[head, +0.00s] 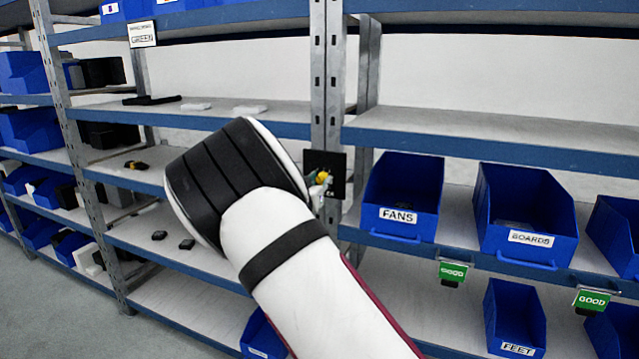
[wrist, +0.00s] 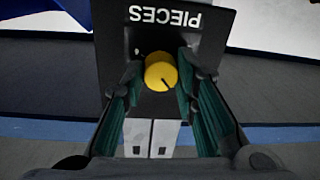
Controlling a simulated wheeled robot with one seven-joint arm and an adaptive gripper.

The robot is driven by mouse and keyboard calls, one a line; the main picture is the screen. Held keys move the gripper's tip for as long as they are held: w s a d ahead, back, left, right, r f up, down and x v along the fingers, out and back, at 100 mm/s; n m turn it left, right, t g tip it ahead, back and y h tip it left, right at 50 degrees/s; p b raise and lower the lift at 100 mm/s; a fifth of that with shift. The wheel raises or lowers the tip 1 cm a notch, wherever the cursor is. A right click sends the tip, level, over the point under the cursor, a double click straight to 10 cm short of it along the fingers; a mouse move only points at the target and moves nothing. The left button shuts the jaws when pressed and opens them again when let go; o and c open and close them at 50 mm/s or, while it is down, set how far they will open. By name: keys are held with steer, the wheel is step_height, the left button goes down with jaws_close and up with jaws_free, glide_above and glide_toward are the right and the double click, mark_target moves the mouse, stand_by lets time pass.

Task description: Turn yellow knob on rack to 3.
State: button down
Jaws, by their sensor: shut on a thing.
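The yellow knob (wrist: 161,71) sits on a black panel (wrist: 178,20) in the wrist view. The panel reads "PIECES", upside down there. A dark pointer line on the knob points down and slightly right in that view. My gripper (wrist: 160,82) has its green-lined fingers on either side of the knob and is shut on it. In the head view the knob (head: 324,177) is a small yellow spot on the black panel (head: 338,163) on the rack post. My arm hides most of the gripper there. No scale numbers are legible.
The rack post (head: 328,75) rises above the panel. Blue bins labelled FANS (head: 405,190) and BOARDS (head: 525,212) stand on the shelf to the right, close to the panel. Green GOOD tags (head: 452,271) hang below. The shelf left of the arm holds small dark items (head: 187,243).

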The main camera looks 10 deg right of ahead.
steer(key=m+b, duration=0.1)
steer(key=m, duration=0.2)
steer(key=shift+f+m+b, duration=0.1)
steer(key=shift+m+b, duration=1.35)
steer(key=shift+m, duration=0.85)
steer(key=c, duration=1.3)
jaws_free()
steer(key=v, duration=1.2)
steer(key=shift+f, duration=0.25)
